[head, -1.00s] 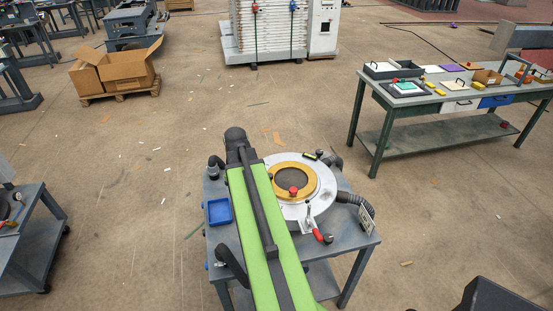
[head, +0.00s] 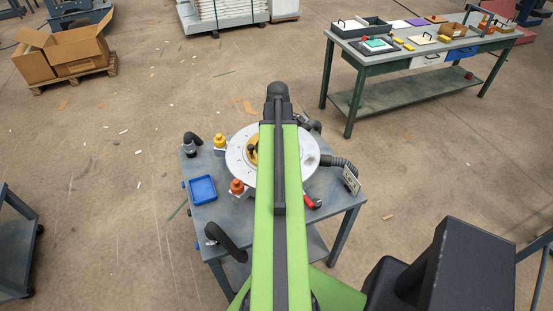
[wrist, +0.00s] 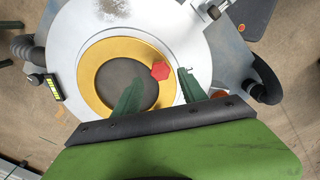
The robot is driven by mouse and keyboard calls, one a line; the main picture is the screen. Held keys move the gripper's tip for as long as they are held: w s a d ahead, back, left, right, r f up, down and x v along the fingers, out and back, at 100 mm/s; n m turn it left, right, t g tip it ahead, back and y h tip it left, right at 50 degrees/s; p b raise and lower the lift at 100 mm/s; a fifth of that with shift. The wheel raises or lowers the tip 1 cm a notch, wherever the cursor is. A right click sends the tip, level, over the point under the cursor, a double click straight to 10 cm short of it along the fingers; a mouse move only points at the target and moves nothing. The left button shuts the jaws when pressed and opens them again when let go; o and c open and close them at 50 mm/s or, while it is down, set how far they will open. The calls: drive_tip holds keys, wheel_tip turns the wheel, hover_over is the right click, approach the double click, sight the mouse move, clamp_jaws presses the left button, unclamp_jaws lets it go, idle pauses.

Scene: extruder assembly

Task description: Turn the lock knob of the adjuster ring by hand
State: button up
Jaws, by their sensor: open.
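In the wrist view, a gold ring (wrist: 93,92) around a dark round centre (wrist: 122,80) sits on a large pale metal disc (wrist: 185,32). A red faceted knob (wrist: 160,70) stands at the ring's upper right inner edge. My gripper (wrist: 158,78) is open, with one green finger left of the knob and one right of it. No contact with the knob shows, and the height between them is unclear.
The disc is on a grey table (head: 235,218) with a blue tray (head: 202,189), yellow knob (head: 219,141), orange knob (head: 237,187) and red-handled lever (head: 311,202). A black hose (head: 340,162) leaves at right. A workbench (head: 345,120) stands behind right.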

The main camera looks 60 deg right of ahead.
wheel_tip(320, 180, down, 4)
drive_tip(key=b, duration=0.3)
drive_tip(key=shift+f, duration=0.2)
drive_tip(key=shift+r, duration=0.25)
drive_tip(key=shift+f, duration=0.1)
drive_tip(key=c, duration=1)
